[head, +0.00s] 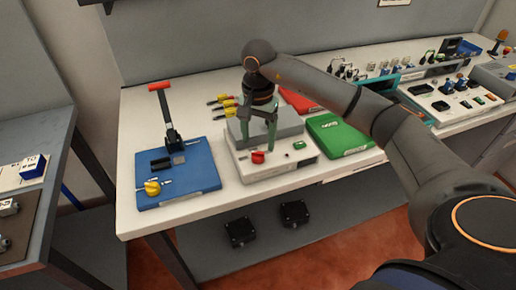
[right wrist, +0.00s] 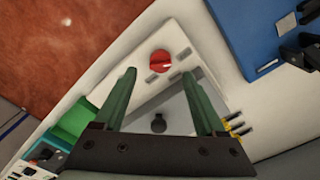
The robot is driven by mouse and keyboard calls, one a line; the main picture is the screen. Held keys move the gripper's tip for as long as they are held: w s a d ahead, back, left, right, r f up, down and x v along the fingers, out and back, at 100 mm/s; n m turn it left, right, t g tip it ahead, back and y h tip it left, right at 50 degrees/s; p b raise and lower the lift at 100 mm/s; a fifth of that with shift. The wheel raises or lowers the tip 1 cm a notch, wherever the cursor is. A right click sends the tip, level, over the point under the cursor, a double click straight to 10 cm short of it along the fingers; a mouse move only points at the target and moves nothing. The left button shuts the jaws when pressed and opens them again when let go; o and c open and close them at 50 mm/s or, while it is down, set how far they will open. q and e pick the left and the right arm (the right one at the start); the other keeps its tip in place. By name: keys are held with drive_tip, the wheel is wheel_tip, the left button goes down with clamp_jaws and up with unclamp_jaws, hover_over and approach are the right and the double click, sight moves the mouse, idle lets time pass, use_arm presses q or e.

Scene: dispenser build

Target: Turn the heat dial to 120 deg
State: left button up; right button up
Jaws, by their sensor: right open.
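The heat dial is a red knob (head: 258,157) on the front of a white and grey device (head: 245,172). In the right wrist view the red knob (right wrist: 161,61) lies just beyond the fingertips, roughly midway between them, with a pale mark across its face. My right gripper (head: 256,145) points down over the device. Its two green fingers are apart and empty, and they also show in the right wrist view (right wrist: 158,72). I cannot tell how high the tips are above the panel. My left gripper is not in view.
A blue base (head: 205,180) with a red-handled lever (head: 160,87) and yellow knob stands left. A green box (head: 340,134) and red box (head: 298,101) stand right. Yellow-handled tools (head: 222,104) lie behind. Several instruments fill the right of the bench.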

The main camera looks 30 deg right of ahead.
sight(258, 152)
wheel_tip(258, 152, down, 5)
idle(0.3)
clamp_jaws()
idle(0.5)
